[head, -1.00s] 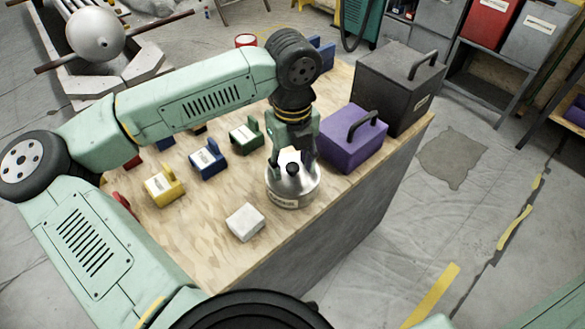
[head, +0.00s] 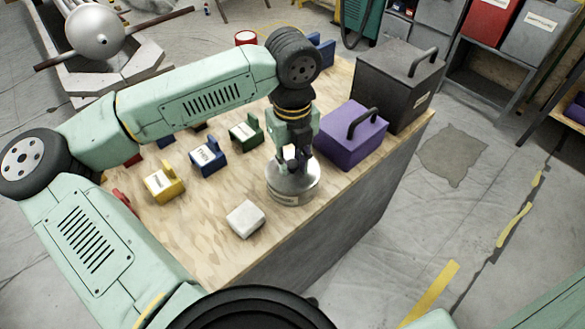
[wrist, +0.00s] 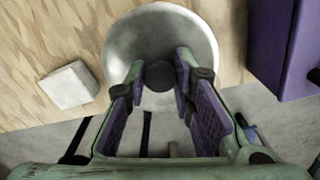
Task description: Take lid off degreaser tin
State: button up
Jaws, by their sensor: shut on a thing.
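The degreaser tin is a round silvery tin (head: 290,198) with a label on its side, standing near the front edge of the wooden table. Its metal lid (head: 308,178) is on top of it; the lid also shows in the wrist view (wrist: 160,32). A dark round knob (wrist: 160,74) stands at the lid's middle. My gripper (head: 291,166) is above the tin, pointing down. In the wrist view my gripper (wrist: 168,76) has its fingertips on both sides of the knob, shut on it. The fingers partly hide the knob in the head view.
A purple box (head: 347,143) with a black handle stands close right of the tin, with a dark grey box (head: 385,92) behind. A white block (head: 245,219) lies left of the tin. Yellow (head: 164,183), blue (head: 207,158) and green (head: 245,132) labelled blocks stand farther left.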

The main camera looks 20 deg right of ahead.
aim_at(292, 163)
jog(key=shift+r, duration=0.1)
jog(key=shift+r+b, duration=0.3)
jog(key=shift+r, duration=0.2)
notch_tip(292, 163, up, 2)
jog(key=shift+r+b, duration=0.1)
jog(key=shift+b, duration=0.35)
jog(key=s+a+b, duration=0.2)
jog(key=s+a, duration=0.1)
jog(key=a, duration=0.4)
jog(key=s+a+r+b, duration=0.1)
jog(key=s+a+b, duration=0.1)
jog(key=a, duration=0.5)
jog(key=shift+s+a+r, duration=0.25)
jog(key=shift+s+r, duration=0.05)
jog(key=shift+s, duration=0.5)
